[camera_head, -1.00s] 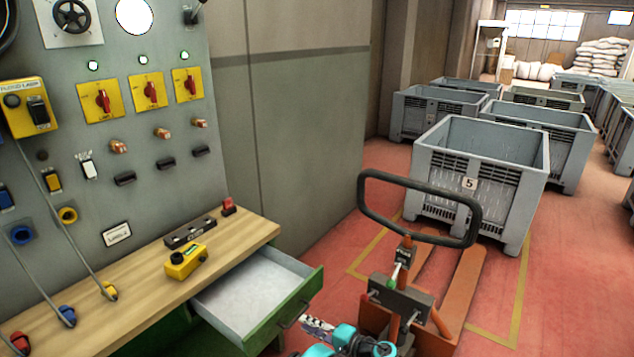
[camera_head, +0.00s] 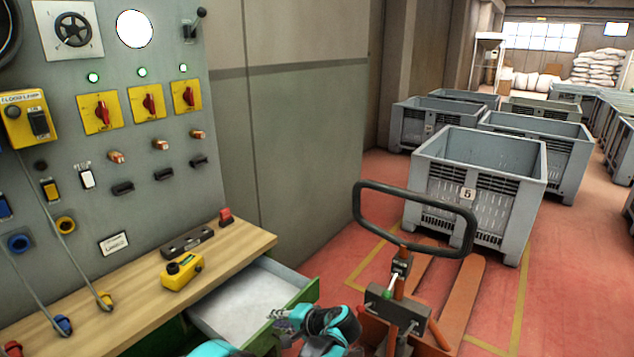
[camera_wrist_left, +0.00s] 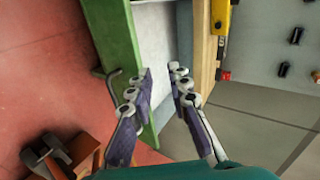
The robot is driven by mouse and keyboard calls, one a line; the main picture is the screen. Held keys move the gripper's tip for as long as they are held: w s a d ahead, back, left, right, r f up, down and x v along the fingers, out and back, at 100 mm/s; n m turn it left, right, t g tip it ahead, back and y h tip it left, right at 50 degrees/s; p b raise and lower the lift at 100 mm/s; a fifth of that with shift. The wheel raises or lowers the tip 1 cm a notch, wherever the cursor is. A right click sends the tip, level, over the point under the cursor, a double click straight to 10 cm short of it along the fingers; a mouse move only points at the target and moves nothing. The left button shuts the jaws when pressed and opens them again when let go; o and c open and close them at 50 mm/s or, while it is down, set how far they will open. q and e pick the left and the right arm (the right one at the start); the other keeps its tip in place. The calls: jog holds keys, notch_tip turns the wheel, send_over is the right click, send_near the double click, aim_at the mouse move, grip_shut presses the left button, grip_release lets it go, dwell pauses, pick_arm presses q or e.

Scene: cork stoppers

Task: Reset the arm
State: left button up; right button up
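My left gripper (camera_head: 282,320) is at the bottom of the head view, by the front corner of the open green drawer (camera_head: 303,296). In the left wrist view, my left gripper (camera_wrist_left: 161,76) has its two purple-grey fingers apart with nothing between them. The drawer's green front (camera_wrist_left: 121,50) and pale inside lie beyond the fingers in that view. Part of my teal arm shows below. Whether the fingers touch the drawer cannot be told. My right gripper is not in view.
A wooden bench (camera_head: 130,300) carries a yellow button box (camera_head: 182,272) under a switch panel (camera_head: 130,210). An orange pallet jack (camera_head: 400,310) with a black loop handle stands close on the right. Grey crates (camera_head: 478,185) stand behind it on the red floor.

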pick_arm(q)
jog(key=s+a+r+n+g+h, duration=0.1)
jog(key=s+a+r+h, duration=0.1)
jog(key=s+a+r, duration=0.3)
jog(key=s+a+r+n+h, duration=0.1)
jog(key=s+a+r+h, duration=0.1)
jog(key=s, duration=0.5)
jog(key=s+n+t+h, duration=0.1)
jog(key=s+n+h, duration=0.3)
jog(key=s, duration=1.2)
jog(key=shift+a+f+h, duration=0.15)
jog(key=shift+f+h, duration=0.1)
jog(key=shift+h, duration=0.25)
